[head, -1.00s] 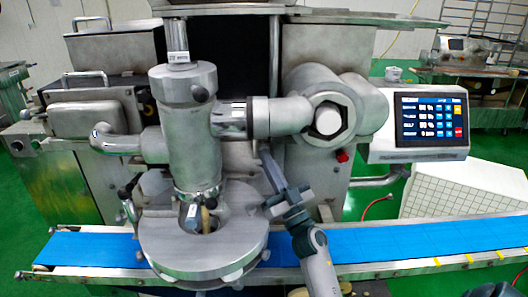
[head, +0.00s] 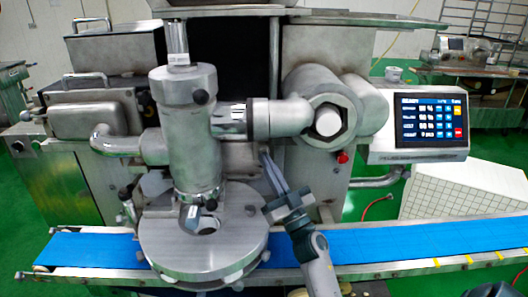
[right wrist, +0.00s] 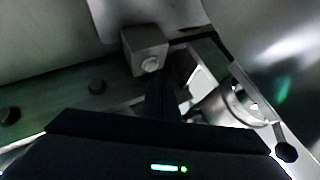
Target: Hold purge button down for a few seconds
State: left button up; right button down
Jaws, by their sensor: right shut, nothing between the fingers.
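My right gripper (head: 265,154) reaches up from the lower middle of the head view, its fingers shut and empty, pointing at the machine front below the horizontal pipe. In the right wrist view a small metal block with a round pale button (right wrist: 150,64) sits just beyond the dark fingertips (right wrist: 160,88). It looks like the purge button, but I read no label. I cannot tell whether the fingertips touch it. In the head view I cannot make this button out near the fingertips. My left gripper is not in view.
The vertical metal cylinder (head: 190,125) and round plate (head: 200,250) stand left of my right arm. A thick pipe (head: 290,117) passes above the fingers. A red knob (head: 342,156) and touchscreen (head: 432,120) are to the right. The blue conveyor (head: 400,259) runs below.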

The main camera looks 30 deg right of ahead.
jog(key=s+a, duration=0.1)
jog(key=s+a+p, duration=0.1)
jog(key=s, duration=0.1)
jog(key=s+a, duration=0.1)
jog(key=shift+s, duration=0.4)
dwell(0.6)
dwell(0.5)
